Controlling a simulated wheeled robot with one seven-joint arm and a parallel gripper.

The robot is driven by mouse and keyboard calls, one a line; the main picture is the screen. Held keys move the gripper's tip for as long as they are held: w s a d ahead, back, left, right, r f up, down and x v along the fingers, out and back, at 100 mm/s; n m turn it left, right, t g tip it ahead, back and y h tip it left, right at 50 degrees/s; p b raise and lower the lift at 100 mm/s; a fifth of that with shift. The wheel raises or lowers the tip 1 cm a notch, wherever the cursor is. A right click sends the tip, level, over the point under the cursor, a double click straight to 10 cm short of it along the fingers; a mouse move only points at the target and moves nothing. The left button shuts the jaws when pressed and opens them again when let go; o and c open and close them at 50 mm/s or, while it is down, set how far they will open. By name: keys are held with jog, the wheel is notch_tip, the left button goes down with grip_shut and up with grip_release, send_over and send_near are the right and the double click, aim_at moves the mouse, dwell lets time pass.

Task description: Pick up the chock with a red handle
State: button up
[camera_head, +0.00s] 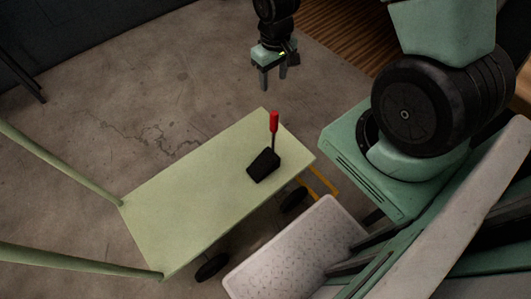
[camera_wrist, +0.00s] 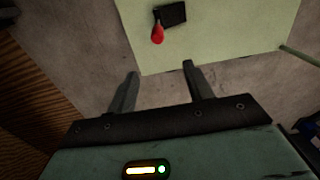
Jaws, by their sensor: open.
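The chock (camera_head: 264,164) is a black wedge with an upright red handle (camera_head: 274,122) on a thin dark stem. It stands on the pale green cart top (camera_head: 190,190), near the cart's right end. In the wrist view the black chock (camera_wrist: 174,15) and its red handle (camera_wrist: 157,33) show near the top, beyond the fingertips. My gripper (camera_head: 274,86) is open and empty, pointing down, above and behind the cart's far edge in the head view. In the wrist view its two fingers (camera_wrist: 162,70) are spread apart, with floor between them. It does not touch the chock.
The cart has two green handle posts (camera_head: 60,163) on its left and dark wheels (camera_head: 212,267) below. A grey textured plate (camera_head: 297,248) lies in front of the cart. Brown slatted flooring (camera_head: 345,35) is at the back right. The cart top left of the chock is clear.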

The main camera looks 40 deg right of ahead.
aim_at(275, 113)
notch_tip(275, 113, down, 12)
jog(key=shift+d+f+b, duration=0.1)
jog(key=shift+d+b, duration=0.05)
jog(key=shift+b, duration=0.65)
jog(key=shift+s+f+b, duration=0.15)
jog(key=shift+f+b, duration=0.05)
jog(key=shift+f, duration=1.15)
jog(key=shift+s+f+b, duration=0.15)
jog(key=shift+f, duration=1.15)
grip_shut()
